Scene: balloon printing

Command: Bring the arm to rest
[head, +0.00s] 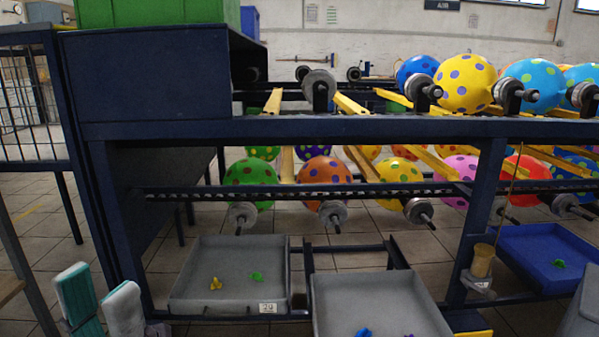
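My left gripper (99,281) is low in the left corner of the head view. Its two fingers have pale, whitish and teal pads that stand upright and apart, with nothing visible between them. It is in front of and left of the grey tray (180,306); it looks clear of the rack's dark blue frame (300,129), though the exact distance is hard to tell. The rest of the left arm is cut off by the picture's edge. My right gripper cannot be made out in this view.
The grey tray holds a yellow balloon (216,283) and a green balloon (256,277). A second grey tray (375,300) and a blue tray (550,253) stand to the right. Inflated dotted balloons (465,82) line the rack. A dark railing (30,165) stands at the left.

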